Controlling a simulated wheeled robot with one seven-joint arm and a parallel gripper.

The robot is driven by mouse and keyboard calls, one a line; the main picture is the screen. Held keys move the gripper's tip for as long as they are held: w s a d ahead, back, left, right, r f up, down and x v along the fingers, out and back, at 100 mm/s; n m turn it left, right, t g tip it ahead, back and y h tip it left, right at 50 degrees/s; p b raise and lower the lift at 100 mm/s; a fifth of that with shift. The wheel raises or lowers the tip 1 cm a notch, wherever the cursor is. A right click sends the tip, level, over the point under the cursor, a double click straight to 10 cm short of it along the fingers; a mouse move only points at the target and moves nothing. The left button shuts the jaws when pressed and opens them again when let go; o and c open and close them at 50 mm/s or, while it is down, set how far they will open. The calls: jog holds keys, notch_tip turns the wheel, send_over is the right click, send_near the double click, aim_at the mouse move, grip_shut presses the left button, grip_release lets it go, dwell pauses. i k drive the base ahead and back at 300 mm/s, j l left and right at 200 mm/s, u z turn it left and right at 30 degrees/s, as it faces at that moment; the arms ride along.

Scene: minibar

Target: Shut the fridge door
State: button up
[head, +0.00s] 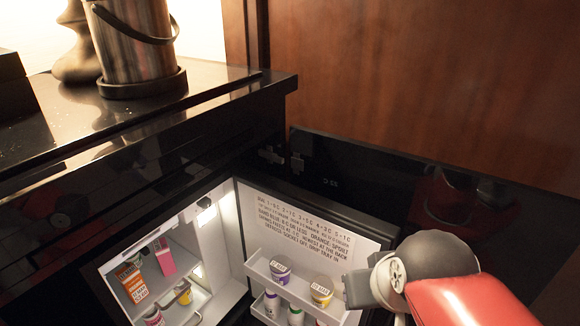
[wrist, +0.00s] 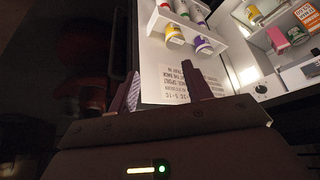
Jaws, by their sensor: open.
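The fridge door (head: 335,222) stands open in the head view, its white inner side with a printed label and bottle shelves facing left. The lit fridge interior (head: 225,235) shows to its left. My gripper (wrist: 161,72) is open in the wrist view, with its two dark fingers apart. The white inside of the door (wrist: 152,55) shows between and beyond the fingers; the door's dark edge runs near the left finger. I cannot tell whether a finger touches the door. In the head view my wrist is at the door's right side, and the fingertips are not clearly visible.
Door shelves hold small bottles and tubs, such as a yellow tub (head: 321,291). Cartons, including a pink one (head: 164,256), stand inside the fridge. A black counter (head: 215,92) with a metal bucket (head: 135,45) is above. A dark cabinet panel (head: 400,185) lies behind the door.

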aim_at(320, 236)
jog(key=k+j+u, duration=0.1)
jog(key=k+u, duration=0.15)
jog(key=k, duration=0.4)
jog(key=l+u, duration=0.15)
jog(key=u, duration=0.35)
jog(key=l+u, duration=0.15)
jog(key=u, duration=0.3)
jog(key=k+l+u, duration=0.1)
jog(key=u, duration=0.4)
jog(key=k+l+u, duration=0.1)
jog(key=u, duration=0.35)
jog(key=k+l, duration=2.9)
jog(key=i+j, duration=0.25)
jog(key=i, duration=0.2)
jog(key=i+j, duration=0.25)
jog(key=i, duration=0.2)
jog(key=z, duration=0.05)
